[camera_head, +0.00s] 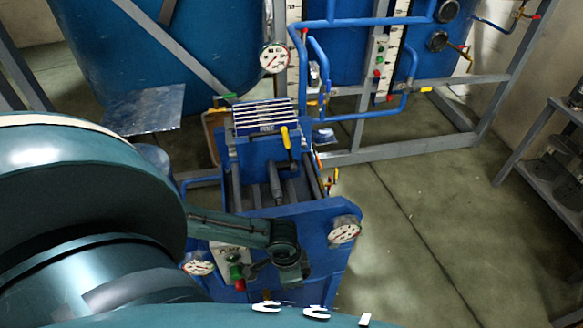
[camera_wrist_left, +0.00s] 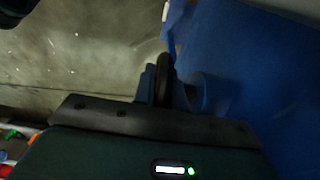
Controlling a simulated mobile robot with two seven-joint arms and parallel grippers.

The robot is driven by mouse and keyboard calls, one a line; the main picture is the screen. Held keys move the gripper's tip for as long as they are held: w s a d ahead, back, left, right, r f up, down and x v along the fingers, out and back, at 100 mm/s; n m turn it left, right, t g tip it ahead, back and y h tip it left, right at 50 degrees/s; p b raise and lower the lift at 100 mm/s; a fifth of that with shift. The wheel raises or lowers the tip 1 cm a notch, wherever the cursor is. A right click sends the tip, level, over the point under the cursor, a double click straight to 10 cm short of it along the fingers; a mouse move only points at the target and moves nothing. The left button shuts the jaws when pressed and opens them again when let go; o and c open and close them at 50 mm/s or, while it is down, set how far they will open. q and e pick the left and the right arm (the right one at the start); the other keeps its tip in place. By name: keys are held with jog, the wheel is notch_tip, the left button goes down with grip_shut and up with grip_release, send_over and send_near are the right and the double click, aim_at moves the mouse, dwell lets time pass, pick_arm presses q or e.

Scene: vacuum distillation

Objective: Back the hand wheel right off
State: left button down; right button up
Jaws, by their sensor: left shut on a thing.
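The hand wheel shows in the left wrist view as a dark rim (camera_wrist_left: 165,72), seen nearly edge-on beside a blue surface. My left gripper (camera_wrist_left: 168,98) is shut on this rim. In the head view my left gripper (camera_head: 288,268) reaches down at the front of the blue machine (camera_head: 318,222). There the wheel is mostly hidden by my gripper and arm, so how far it stands off its stem cannot be told. My right gripper is in neither view.
Two dial gauges, one on the right (camera_head: 345,230) and one on the left (camera_head: 199,265), flank the gripper. A panel with red and green knobs (camera_head: 236,272) is close by on the left. Blue tanks and pipes stand behind. Open floor (camera_head: 420,200) lies to the right.

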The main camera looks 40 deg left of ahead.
pick_arm(q)
jog(key=c, duration=1.4)
grip_release()
jog(key=shift+c, duration=0.2)
jog(key=r, duration=0.8)
jog(key=s+a+r, duration=0.1)
jog(key=r, duration=0.4)
jog(key=shift+r+p, duration=0.1)
jog(key=shift+p, duration=0.25)
